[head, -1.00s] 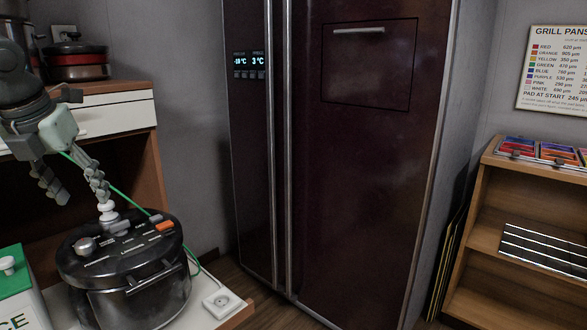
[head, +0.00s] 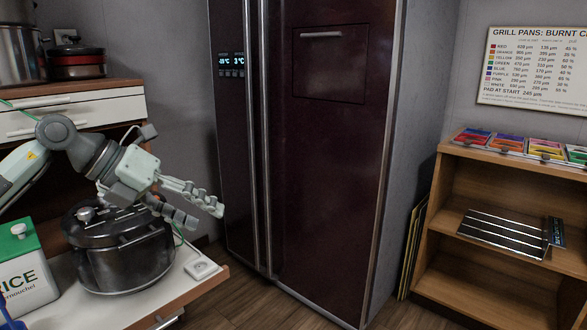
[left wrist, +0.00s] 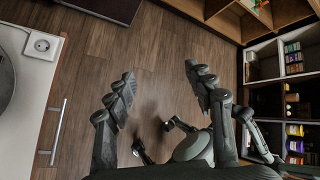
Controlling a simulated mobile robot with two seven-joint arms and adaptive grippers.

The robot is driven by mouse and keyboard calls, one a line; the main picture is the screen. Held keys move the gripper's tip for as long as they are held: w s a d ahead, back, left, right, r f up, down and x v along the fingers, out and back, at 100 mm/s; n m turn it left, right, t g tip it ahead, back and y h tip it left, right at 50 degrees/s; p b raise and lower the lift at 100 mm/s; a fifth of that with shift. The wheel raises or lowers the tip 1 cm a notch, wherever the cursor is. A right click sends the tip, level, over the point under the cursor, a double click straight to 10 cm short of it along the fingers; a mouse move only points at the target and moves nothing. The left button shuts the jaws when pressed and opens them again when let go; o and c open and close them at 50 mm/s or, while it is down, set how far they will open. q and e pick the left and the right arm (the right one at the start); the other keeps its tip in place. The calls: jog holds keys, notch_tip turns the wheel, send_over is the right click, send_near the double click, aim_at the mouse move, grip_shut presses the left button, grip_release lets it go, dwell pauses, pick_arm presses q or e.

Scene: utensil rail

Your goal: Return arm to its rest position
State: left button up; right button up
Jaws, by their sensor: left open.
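My left arm comes in from the left in the head view, bent over the black cooker (head: 120,265). My left gripper (head: 207,214) is open and empty. Its fingers point right and slightly down, in front of the cooker's upper right side as seen from the head. In the left wrist view the left gripper (left wrist: 160,75) has its two fingers well apart, with only wooden floor showing between them. My right gripper cannot be made out.
A rice box (head: 22,268) stands left of the cooker on the white counter (head: 85,305). A white socket (head: 202,268) sits near the counter's right edge. The dark fridge (head: 310,150) stands behind. A wooden shelf (head: 440,195) is at right. Floor between is clear.

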pick_arm(q)
jog(key=d+r+n+t+h, duration=0.4)
jog(key=d+r+n+h, duration=0.1)
jog(key=d+h, duration=0.55)
jog(key=w+a+f+n+t+y+p, duration=0.1)
jog(key=w+a+f+n+t+y, duration=0.2)
jog(key=a+f+n+t+y, duration=0.6)
jog(key=w+a+f+n+t+y, duration=0.2)
jog(key=w+a+f+n+y, duration=0.3)
jog(key=n, duration=0.8)
jog(key=s+a+f+n+g+y, duration=0.35)
jog(key=s+a+f+y, duration=0.2)
jog(key=f, duration=0.55)
jog(key=s+a+f+n+g+y, duration=0.1)
jog(key=s+f+n+g, duration=0.15)
jog(key=s+f, duration=0.4)
jog(key=s+a+f+n+g+y, duration=0.1)
jog(key=s+a+f+n+g, duration=0.1)
jog(key=s+f+g, duration=0.45)
jog(key=s+d+f+n+g+h, duration=0.1)
jog(key=s+f+g, duration=0.3)
jog(key=s+f, duration=0.8)
jog(key=s+d, duration=0.1)
jog(key=s, duration=0.3)
jog(key=shift+d+f+h+p, duration=0.2)
jog(key=shift+h+p, duration=0.1)
jog(key=shift+p, duration=0.1)
pick_arm(e)
jog(key=shift+f, duration=0.5)
